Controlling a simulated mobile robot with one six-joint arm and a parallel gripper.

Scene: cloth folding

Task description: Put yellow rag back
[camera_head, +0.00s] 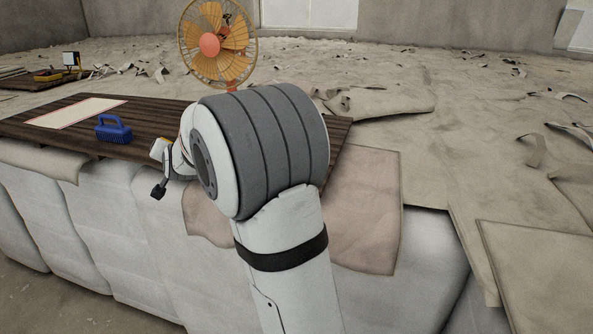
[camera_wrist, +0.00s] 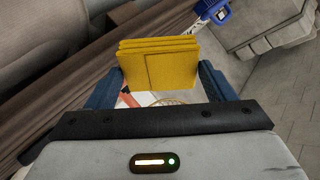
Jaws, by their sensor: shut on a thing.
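The yellow rag (camera_wrist: 160,64) is folded into a thick, layered square. In the wrist view it stands between the two blue fingers of my gripper (camera_wrist: 166,78), which is shut on it. In the head view my arm hides most of the gripper, and the rag cannot be made out clearly there. A pale rectangular mat with a red edge (camera_head: 78,113) lies flat on a dark wooden tabletop (camera_head: 40,132), at the left of the head view.
A blue brush (camera_head: 114,128) stands on the tabletop beside the mat; it also shows in the wrist view (camera_wrist: 213,10). An orange fan (camera_head: 215,45) stands at the back. White wrapped blocks (camera_head: 140,230) lie under the tabletop. A brown cloth or sheet (camera_head: 365,210) hangs at the right.

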